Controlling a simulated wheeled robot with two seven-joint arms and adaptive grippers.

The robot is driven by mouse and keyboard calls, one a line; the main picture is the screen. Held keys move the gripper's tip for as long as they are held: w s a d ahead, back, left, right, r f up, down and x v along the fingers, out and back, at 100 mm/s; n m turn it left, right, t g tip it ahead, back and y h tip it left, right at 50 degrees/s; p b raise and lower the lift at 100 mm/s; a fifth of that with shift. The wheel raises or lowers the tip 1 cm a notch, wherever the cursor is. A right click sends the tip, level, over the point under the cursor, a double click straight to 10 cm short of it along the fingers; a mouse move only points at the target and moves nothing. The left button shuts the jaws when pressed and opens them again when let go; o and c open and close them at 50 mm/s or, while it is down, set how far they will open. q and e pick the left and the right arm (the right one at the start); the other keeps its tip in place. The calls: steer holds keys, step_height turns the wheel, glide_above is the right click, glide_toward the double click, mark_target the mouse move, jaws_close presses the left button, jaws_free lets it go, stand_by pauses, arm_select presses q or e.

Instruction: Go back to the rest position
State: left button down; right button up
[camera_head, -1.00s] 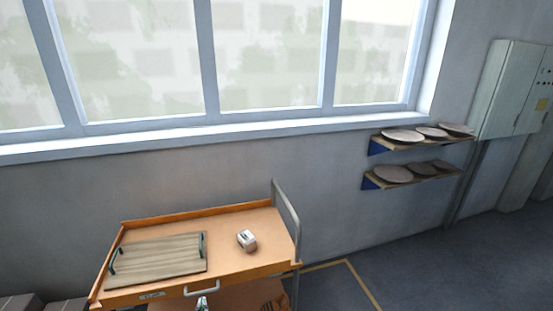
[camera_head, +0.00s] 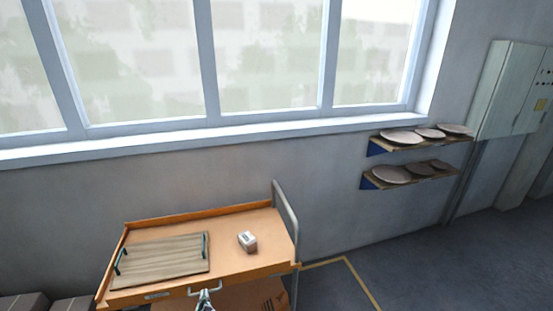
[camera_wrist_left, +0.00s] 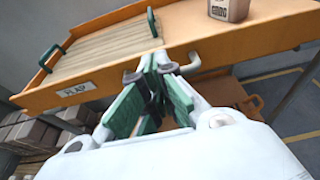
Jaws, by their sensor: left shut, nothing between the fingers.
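My left gripper (camera_head: 205,295) shows at the bottom of the head view, in front of the orange cart's (camera_head: 253,272) front edge. In the left wrist view its green-padded fingers (camera_wrist_left: 156,66) are shut with nothing between them. Their tips appear close to the cart's front edge and its pale handle; I cannot tell whether they touch it. My right gripper is in neither view.
Plates (camera_head: 400,136) rest on two wall shelves at right. Floor at lower right is clear, with a yellow line (camera_head: 362,283).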

arm_select(q)
steer(key=s+d+r+m+g+h, duration=0.15)
steer(key=d+r+m+h, duration=0.4)
steer(key=m, duration=0.65)
steer(key=s+d+r+m+h, duration=0.3)
steer(key=d+r+m+h, duration=0.3)
steer(key=m, duration=0.6)
steer(key=s+a+m+g+y, duration=0.4)
steer(key=s+m+g, duration=0.1)
steer(key=s+m, duration=0.4)
steer(key=s+a+m+g+y, duration=0.3)
steer(key=s+a+m+g, duration=0.15)
steer(key=s+m, duration=0.4)
steer(key=s+f+g, duration=0.1)
steer(key=s+f, duration=0.1)
steer(key=f, duration=1.5)
steer(key=s+f, duration=0.2)
steer(key=f, duration=1.5)
steer(key=s+a+f, duration=0.2)
steer(key=s+f, duration=0.8)
steer(key=s, duration=0.1)
steer(key=s+a+f+g, duration=0.1)
steer(key=s+a+f, duration=0.1)
steer(key=s+f, duration=0.7)
steer(key=shift+s+a+f+b, duration=0.2)
steer(key=shift+s+f+b, duration=0.2)
steer(key=shift+s, duration=0.5)
